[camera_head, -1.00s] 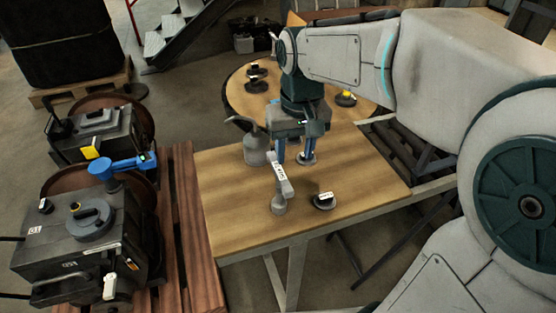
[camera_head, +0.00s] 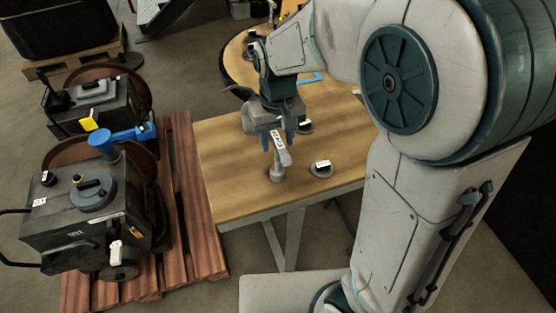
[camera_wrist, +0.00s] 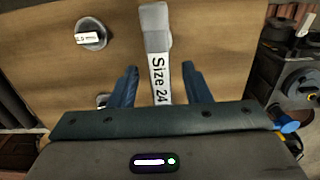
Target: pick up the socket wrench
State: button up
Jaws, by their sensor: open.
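My gripper (camera_head: 278,138) is above the table at the wrench's handle. In the wrist view my gripper (camera_wrist: 158,85) is open, with one blue finger on each side of the handle and a gap visible on both sides. The handle's near end is hidden by the gripper body.
A small round labelled part (camera_head: 321,169) stands on the table right of the wrench. Another dark part (camera_head: 304,126) is behind it. A dark engine (camera_head: 90,220) with a blue-headed tool (camera_head: 104,141) sits on a wooden pallet at left. The table's front left is clear.

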aim_at(277, 170)
notch_tip(277, 170, down, 4)
jog(key=shift+s+r, duration=0.1)
jog(key=shift+r, duration=0.05)
grip_shut()
jog(key=shift+r, duration=0.1)
jog(key=shift+r, duration=0.45)
notch_tip(277, 170, up, 3)
jog(key=shift+f, duration=0.1)
jog(key=s+d+r+b, duration=0.1)
jog(key=s+d+r, duration=0.6)
jog(key=d, duration=0.2)
jog(key=shift+s, duration=0.15)
